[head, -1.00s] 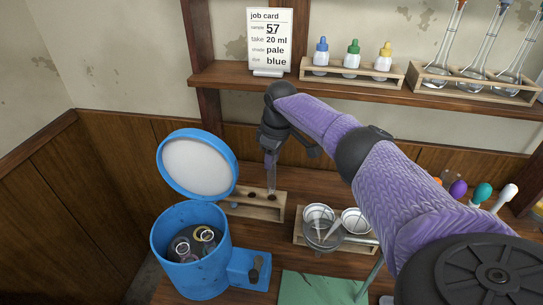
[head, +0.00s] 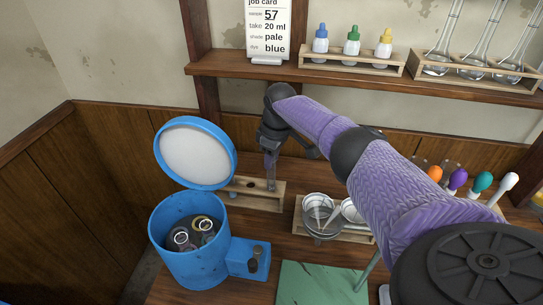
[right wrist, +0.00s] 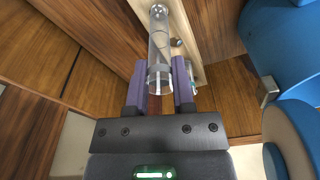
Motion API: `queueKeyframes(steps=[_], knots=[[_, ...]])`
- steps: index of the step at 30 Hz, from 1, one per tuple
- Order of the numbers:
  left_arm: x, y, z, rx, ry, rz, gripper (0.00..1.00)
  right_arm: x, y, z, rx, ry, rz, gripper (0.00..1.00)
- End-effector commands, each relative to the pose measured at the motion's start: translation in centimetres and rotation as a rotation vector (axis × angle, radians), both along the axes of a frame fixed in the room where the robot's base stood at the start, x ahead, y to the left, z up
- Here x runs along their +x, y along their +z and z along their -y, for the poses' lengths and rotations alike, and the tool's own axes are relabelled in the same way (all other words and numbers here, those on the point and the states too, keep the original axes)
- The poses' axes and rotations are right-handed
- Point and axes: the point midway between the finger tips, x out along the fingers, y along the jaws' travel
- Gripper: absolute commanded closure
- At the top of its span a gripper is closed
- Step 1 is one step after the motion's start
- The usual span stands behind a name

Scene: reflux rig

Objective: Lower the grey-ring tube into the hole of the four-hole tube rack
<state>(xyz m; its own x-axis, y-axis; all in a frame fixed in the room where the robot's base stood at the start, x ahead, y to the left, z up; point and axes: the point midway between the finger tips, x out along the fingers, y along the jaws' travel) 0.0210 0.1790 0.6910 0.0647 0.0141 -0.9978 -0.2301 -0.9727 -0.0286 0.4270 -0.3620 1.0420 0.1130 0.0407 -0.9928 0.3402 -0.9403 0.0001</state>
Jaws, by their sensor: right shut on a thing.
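My right gripper (right wrist: 159,88) is shut on a clear glass tube (right wrist: 159,45), with one purple-grey finger on each side of it. A greyish band shows on the tube between the fingertips. In the head view the right gripper (head: 271,160) points down over the right part of the pale wooden tube rack (head: 262,204), with the tube (head: 271,184) upright below it. The tube's lower end meets the rack's top at its right end; I cannot tell how deep it sits in a hole. The rack (right wrist: 187,30) also shows beside the tube in the right wrist view. My left gripper is out of view.
A wooden holder (head: 299,228) with glass funnels is to the right. A green mat (head: 310,285) lies in front. A shelf (head: 350,82) runs above.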

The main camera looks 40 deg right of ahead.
Motion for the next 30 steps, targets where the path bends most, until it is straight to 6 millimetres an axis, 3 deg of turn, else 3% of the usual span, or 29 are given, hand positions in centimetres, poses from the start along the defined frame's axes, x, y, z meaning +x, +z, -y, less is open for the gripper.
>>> queueKeyframes(steps=[14,24,30], knots=[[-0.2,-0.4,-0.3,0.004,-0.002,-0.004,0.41,0.0,-0.8,0.0,0.000,0.000,0.000,1.00],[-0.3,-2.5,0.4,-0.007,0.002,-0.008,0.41,0.0,-4.0,-0.1,0.001,0.000,0.000,1.00],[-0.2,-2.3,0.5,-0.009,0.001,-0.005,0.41,0.0,-3.8,-0.1,0.000,0.000,0.000,1.00]])
